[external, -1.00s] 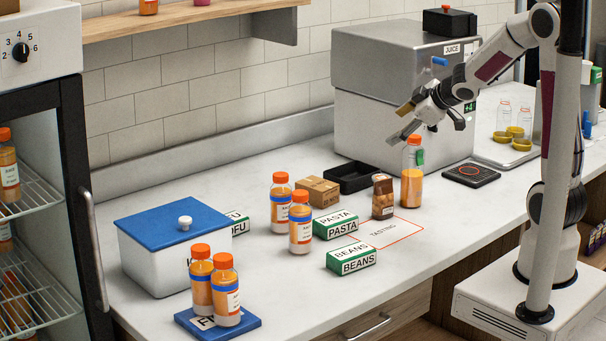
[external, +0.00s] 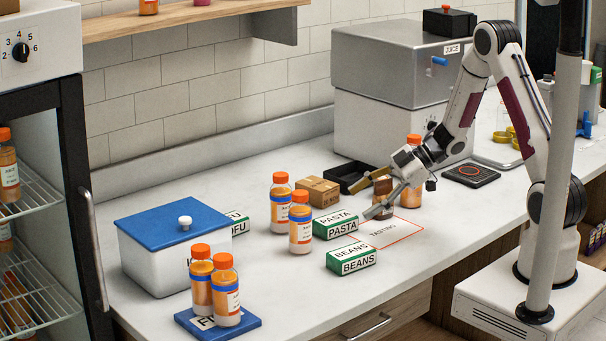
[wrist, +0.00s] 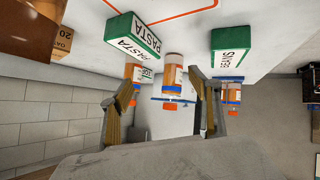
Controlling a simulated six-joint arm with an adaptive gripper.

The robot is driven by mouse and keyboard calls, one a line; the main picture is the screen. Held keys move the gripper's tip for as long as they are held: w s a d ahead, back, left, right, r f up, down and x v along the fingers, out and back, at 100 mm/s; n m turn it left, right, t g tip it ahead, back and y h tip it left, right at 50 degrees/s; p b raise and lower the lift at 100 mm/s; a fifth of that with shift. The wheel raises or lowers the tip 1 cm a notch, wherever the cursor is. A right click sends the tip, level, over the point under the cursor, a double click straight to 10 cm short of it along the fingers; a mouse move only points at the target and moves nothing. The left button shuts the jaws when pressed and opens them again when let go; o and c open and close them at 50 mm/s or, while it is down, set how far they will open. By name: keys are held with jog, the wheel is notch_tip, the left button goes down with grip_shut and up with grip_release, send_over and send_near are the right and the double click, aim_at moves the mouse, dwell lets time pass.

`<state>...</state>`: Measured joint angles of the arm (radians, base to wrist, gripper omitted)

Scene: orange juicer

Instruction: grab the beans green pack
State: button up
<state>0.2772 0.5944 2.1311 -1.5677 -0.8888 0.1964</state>
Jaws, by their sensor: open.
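The beans pack (external: 351,258) is a green and white box lying on the counter, front of the pasta pack (external: 336,225). It also shows in the wrist view (wrist: 231,48), at the upper right, beyond my right finger. My gripper (external: 371,196) is open and empty, low over the counter near the right end of the pasta pack, up and to the right of the beans pack. In the wrist view my gripper (wrist: 160,100) has its fingers apart, with an orange-capped bottle (wrist: 172,78) seen between them in the distance. A brown jar (external: 382,206) is partly hidden behind my gripper.
Two orange-capped bottles (external: 300,228) stand left of the packs. A cardboard box (external: 318,191) and black tray (external: 357,176) lie behind. A blue-lidded white container (external: 170,260) stands at left. The counter right of the beans pack is clear.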

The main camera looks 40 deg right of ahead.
aim_at(359, 248)
jog(key=s+a+f+g+y, duration=0.1)
jog(key=s, duration=0.1)
jog(key=s+a+f+n+g+y, duration=0.1)
jog(key=s+f, duration=0.1)
jog(key=s, duration=0.1)
jog(key=s+a+f+g+y, duration=0.1)
jog(key=s+f+g, duration=0.1)
jog(key=s, duration=0.1)
jog(key=shift+a+n+y, duration=0.35)
jog(key=shift+n+y, duration=0.05)
jog(key=shift+s+a+g+y, duration=0.1)
jog(key=shift+s+g+y, duration=0.2)
jog(key=shift+s+g, duration=0.15)
jog(key=shift+a+f, duration=0.1)
jog(key=shift+x, duration=1.2)
jog(key=shift+x, duration=2.6)
